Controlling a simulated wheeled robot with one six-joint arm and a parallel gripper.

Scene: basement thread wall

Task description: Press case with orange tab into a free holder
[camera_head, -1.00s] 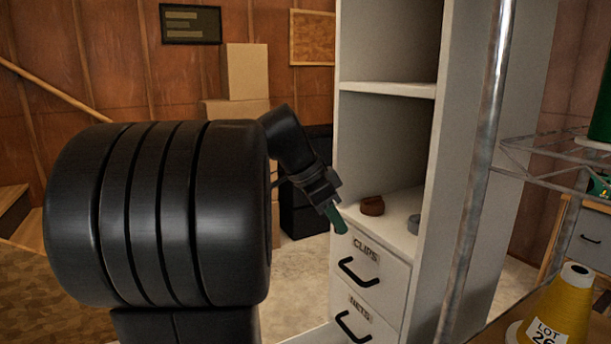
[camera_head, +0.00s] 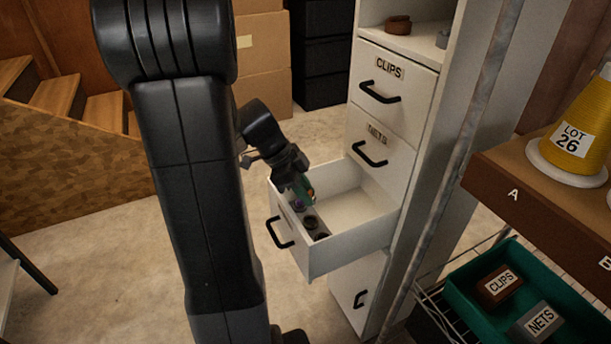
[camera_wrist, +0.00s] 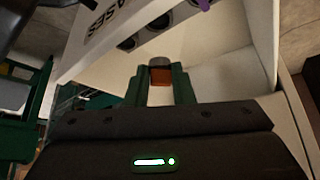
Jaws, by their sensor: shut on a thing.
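My gripper (camera_head: 306,194) is shut on the case with the orange tab (camera_wrist: 160,72). In the wrist view the case shows as a small grey-topped piece with orange, pinched between two green fingers. The gripper is over the left side of an open white drawer (camera_head: 368,238). Round dark holders sit in a row along the drawer's front side, one of them (camera_head: 310,222) near the gripper; another shows in the wrist view (camera_wrist: 127,43). A purple item (camera_head: 298,205) sits in that row. The case appears apart from the holders; its exact height is unclear.
Shut drawers labelled CLIPS (camera_head: 392,95) and NETS (camera_head: 380,150) are above the open one. To the right are a wire rack with a green tray (camera_head: 462,290) and a shelf board (camera_head: 535,190) holding a yellow cone (camera_head: 575,110). The rest of the drawer floor looks bare.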

